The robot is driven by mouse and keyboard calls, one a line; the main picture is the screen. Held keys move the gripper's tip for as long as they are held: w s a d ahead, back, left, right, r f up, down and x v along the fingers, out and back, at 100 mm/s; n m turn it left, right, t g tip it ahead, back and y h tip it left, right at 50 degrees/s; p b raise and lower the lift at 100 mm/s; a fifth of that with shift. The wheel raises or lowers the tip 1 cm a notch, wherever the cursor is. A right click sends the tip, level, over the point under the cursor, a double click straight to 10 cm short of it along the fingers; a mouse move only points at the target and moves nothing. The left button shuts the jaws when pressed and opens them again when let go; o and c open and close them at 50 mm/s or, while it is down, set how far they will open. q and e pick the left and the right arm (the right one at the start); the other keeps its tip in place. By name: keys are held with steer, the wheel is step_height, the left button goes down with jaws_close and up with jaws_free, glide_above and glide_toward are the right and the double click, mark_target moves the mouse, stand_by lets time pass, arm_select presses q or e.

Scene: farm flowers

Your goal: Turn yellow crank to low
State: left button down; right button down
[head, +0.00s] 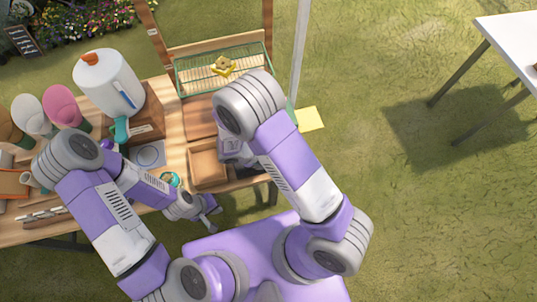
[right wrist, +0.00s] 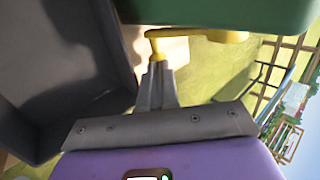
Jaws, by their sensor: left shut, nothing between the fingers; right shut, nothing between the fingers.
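The yellow crank (right wrist: 195,35) shows at the top of the right wrist view, below a green box-like body (right wrist: 225,12). Its bar runs roughly level, with a short peg at the left end pointing down to my right gripper. My right gripper (right wrist: 155,70) is shut, its tips at that peg; I cannot tell whether they touch. Nothing is held between the fingers. In the head view the right hand is mostly hidden behind my own arm, and I cannot make out the crank there. My left gripper (head: 212,209) is shut and empty in front of the table's front edge.
A dark grey box wall (right wrist: 60,70) stands close left of my right gripper.

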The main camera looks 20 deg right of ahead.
steer(key=shift+a+r+p, duration=0.25)
steer(key=shift+r+p, duration=0.15)
steer(key=p+v, duration=0.3)
steer(key=v, duration=1)
